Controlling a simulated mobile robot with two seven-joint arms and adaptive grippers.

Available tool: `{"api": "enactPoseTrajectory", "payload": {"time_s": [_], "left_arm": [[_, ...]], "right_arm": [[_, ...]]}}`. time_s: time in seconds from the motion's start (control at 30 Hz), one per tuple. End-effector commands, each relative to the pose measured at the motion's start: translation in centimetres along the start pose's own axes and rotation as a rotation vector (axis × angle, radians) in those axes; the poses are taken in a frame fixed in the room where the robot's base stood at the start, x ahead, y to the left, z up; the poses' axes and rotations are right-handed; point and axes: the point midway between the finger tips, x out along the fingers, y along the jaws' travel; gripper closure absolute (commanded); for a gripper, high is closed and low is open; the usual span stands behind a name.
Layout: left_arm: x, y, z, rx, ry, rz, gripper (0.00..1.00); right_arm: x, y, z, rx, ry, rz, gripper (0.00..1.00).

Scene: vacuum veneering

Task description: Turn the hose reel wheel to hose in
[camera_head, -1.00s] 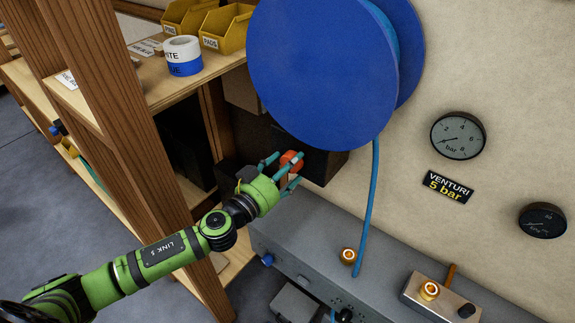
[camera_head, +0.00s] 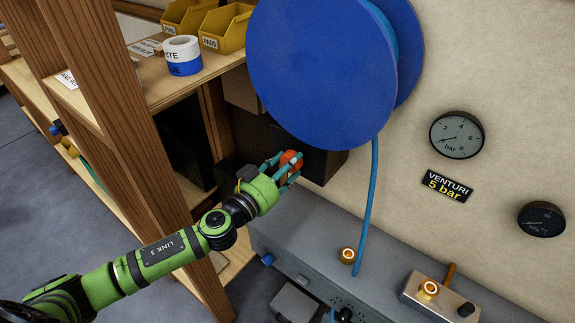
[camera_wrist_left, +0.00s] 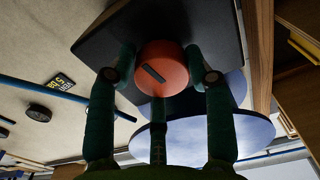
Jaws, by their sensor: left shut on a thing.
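The hose reel (camera_head: 320,70) is a large blue disc on the wall, with a second blue disc behind it. A blue hose (camera_head: 369,200) hangs from it. Below the reel, a round orange-red knob (camera_head: 291,158) sits on a dark box (camera_head: 322,166). My left gripper (camera_head: 283,170) is shut on this knob, its teal fingers around it. In the left wrist view the knob (camera_wrist_left: 165,66) shows a dark bar mark on its face, with fingers on both sides and one below. The blue reel (camera_wrist_left: 205,135) is partly hidden behind the fingers there. My right gripper is not in view.
A wooden shelf (camera_head: 150,87) with yellow bins (camera_head: 228,28) and a tape roll (camera_head: 183,55) stands at left. A grey unit (camera_head: 300,235) runs below the reel. A pressure gauge (camera_head: 457,135) and a darker gauge (camera_head: 542,219) are on the wall.

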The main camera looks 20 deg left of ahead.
Motion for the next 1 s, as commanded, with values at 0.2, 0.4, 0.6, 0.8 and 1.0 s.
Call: {"api": "enactPoseTrajectory", "payload": {"time_s": [0.2,0.4,0.6,0.8,1.0], "left_arm": [[-0.15,-0.02,0.72,0.047,-0.014,-0.002,0.81],[-0.16,-0.04,0.8,0.172,-0.015,0.0,0.81],[-0.16,-0.11,0.79,0.354,-0.016,0.001,0.81],[-0.16,-0.23,0.74,0.546,-0.018,0.002,0.81],[-0.15,-0.3,0.63,0.737,-0.016,0.003,0.81]], "right_arm": [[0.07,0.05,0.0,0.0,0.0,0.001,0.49],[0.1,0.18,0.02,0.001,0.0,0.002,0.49],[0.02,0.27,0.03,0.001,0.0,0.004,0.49],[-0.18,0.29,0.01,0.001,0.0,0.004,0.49],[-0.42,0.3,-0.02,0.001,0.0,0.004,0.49]]}}
